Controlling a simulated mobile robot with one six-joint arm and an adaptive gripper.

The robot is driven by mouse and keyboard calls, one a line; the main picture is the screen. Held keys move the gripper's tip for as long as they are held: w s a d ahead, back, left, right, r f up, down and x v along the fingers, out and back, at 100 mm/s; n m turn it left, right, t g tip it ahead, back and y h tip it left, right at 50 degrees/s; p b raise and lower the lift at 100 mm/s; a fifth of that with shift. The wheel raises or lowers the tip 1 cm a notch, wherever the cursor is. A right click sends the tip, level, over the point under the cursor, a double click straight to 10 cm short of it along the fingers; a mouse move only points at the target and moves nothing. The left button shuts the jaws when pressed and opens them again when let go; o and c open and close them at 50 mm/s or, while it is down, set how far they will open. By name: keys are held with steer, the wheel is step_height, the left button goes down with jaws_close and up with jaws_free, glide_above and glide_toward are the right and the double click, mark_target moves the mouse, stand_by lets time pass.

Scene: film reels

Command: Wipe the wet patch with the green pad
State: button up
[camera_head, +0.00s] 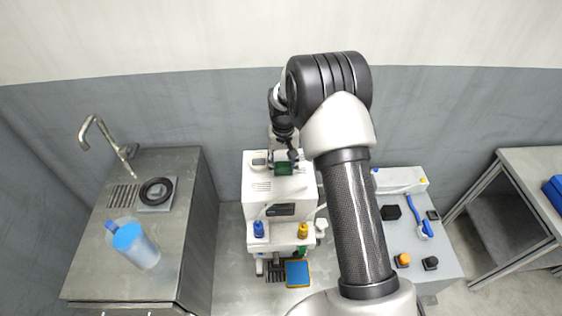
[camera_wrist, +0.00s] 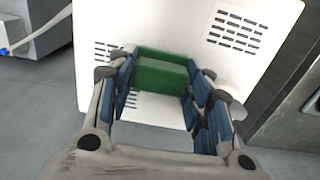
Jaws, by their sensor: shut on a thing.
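The green pad (camera_wrist: 160,75) is a dark green block between the two fingers of my gripper (camera_wrist: 160,84) in the wrist view. My gripper is shut on it. In the head view the pad (camera_head: 285,169) shows small, at the top of the white machine (camera_head: 268,190), below my wrist. The pad is over the machine's white vented top; I cannot tell whether it touches that surface. I cannot make out a wet patch in either view; it may be hidden by the pad or my arm.
Blue and yellow-capped bottles (camera_head: 258,229) stand at the machine's front, above a blue yellow-rimmed pad (camera_head: 298,273). Left is a metal sink counter (camera_head: 90,270) with a blue-and-clear jug (camera_head: 138,247).

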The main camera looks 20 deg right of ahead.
steer(key=shift+s+d, duration=0.25)
steer(key=shift+d, duration=1.15)
steer(key=shift+s+d, duration=0.2)
steer(key=shift+d, duration=1.2)
steer(key=shift+s+d+f, duration=0.1)
steer(key=shift+s+d, duration=0.1)
steer(key=shift+d, duration=0.6)
steer(key=shift+s+d+f, duration=0.1)
steer(key=shift+s+d, duration=0.1)
steer(key=shift+d, duration=0.6)
steer(key=shift+r+p, duration=1.9)
steer(key=shift+r, duration=1.2)
steer(key=shift+w+r, duration=0.1)
step_height(320, 180, up, 3)
steer(key=shift+f+p, duration=0.1)
steer(key=shift+p, duration=0.85)
